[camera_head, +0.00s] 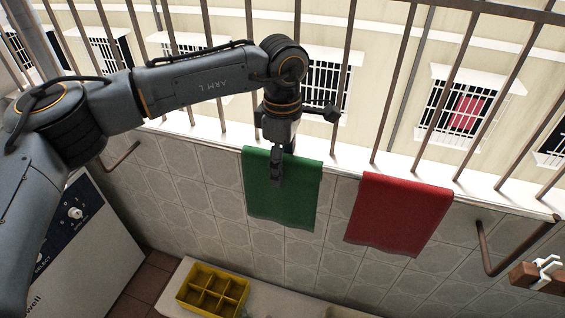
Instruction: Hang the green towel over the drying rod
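The green towel (300,190) hangs flat against the tiled wall just below the white ledge, its top edge near the ledge and its lower edge free. My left gripper (277,181) points down in front of the towel's upper left part and overlaps it. Its fingers are seen edge-on, so I cannot tell whether they pinch the cloth. Brown bent bars that look like rod brackets show at the left (121,156) and right (488,252) of the wall. The rod's run behind the towel is hidden. My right gripper is out of view.
A red towel (398,213) hangs to the right of the green one. Upright railing bars (400,80) stand above the white ledge (345,172). A yellow divided crate (213,291) sits below, and a white appliance (88,250) stands at lower left.

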